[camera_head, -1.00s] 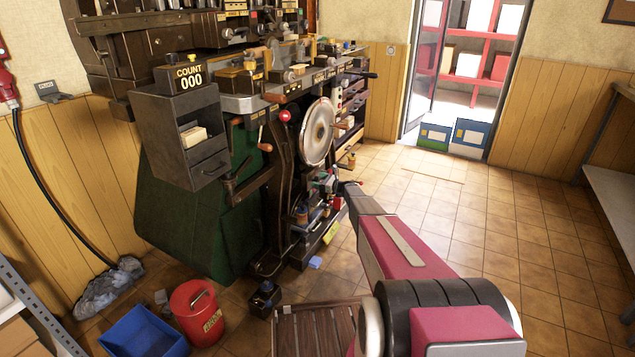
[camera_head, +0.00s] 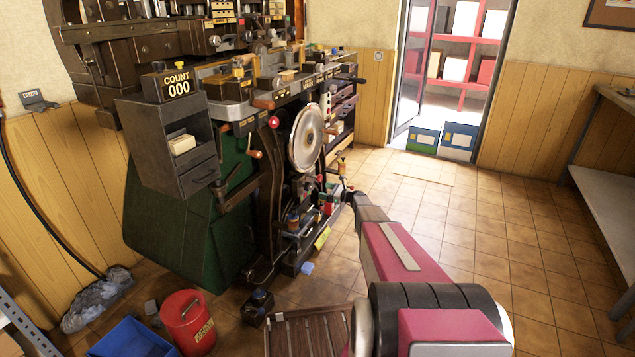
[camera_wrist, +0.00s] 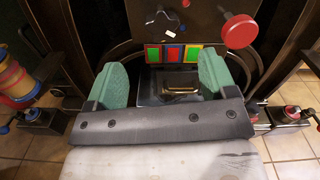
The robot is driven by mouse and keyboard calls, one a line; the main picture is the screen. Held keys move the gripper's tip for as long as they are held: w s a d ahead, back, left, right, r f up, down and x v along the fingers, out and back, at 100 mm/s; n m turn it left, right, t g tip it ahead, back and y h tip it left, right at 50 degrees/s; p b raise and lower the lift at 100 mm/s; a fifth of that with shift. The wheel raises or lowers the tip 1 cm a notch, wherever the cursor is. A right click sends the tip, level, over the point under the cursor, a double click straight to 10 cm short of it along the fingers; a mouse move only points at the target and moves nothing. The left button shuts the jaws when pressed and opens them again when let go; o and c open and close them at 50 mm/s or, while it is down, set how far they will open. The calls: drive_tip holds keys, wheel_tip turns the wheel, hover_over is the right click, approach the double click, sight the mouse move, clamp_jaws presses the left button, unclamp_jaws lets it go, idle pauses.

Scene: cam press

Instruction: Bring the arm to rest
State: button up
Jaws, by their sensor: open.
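My gripper (camera_wrist: 162,88) shows in the wrist view with its two green fingers spread apart and nothing held between them. Beyond and between the fingers is a dark tray-like part with a brass-coloured piece (camera_wrist: 182,93). Above it are coloured squares (camera_wrist: 172,53) and a red round knob (camera_wrist: 238,31). In the head view my arm reaches forward from the lower right toward the press (camera_head: 262,160). My gripper itself cannot be made out clearly there, near the low front of the machine by the large metal disc (camera_head: 306,138).
A red bucket (camera_head: 188,322) and a blue bin (camera_head: 132,340) stand on the floor at the lower left. A slatted wooden platform (camera_head: 306,333) lies left of my arm. A bench (camera_head: 600,205) stands at the right. Tiled floor (camera_head: 480,225) is open toward the doorway.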

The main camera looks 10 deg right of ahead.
drive_tip(key=s+a+r+n+g+h, duration=0.2)
drive_tip(key=s+a+n+g, duration=0.3)
drive_tip(key=s, duration=0.8)
drive_tip(key=s+a+r+n+g+h, duration=0.3)
drive_tip(key=s+a+n, duration=0.4)
drive_tip(key=s, duration=0.6)
drive_tip(key=s+d+r+n+g+h, duration=0.1)
drive_tip(key=s+r+n+h, duration=0.1)
drive_tip(key=s, duration=0.6)
drive_tip(key=s+d+r+n+h, duration=0.1)
drive_tip(key=s+n+h, duration=0.3)
drive_tip(key=s, duration=0.4)
drive_tip(key=s+d+r+n+g+h, duration=0.1)
drive_tip(key=s+d+r+n+h, duration=0.1)
drive_tip(key=s, duration=0.7)
wheel_tip(320, 180, up, 2)
drive_tip(key=n+h, duration=0.1)
drive_tip(key=n, duration=0.2)
drive_tip(key=shift+g+h, duration=0.3)
clamp_jaws()
drive_tip(key=shift+w, duration=0.1)
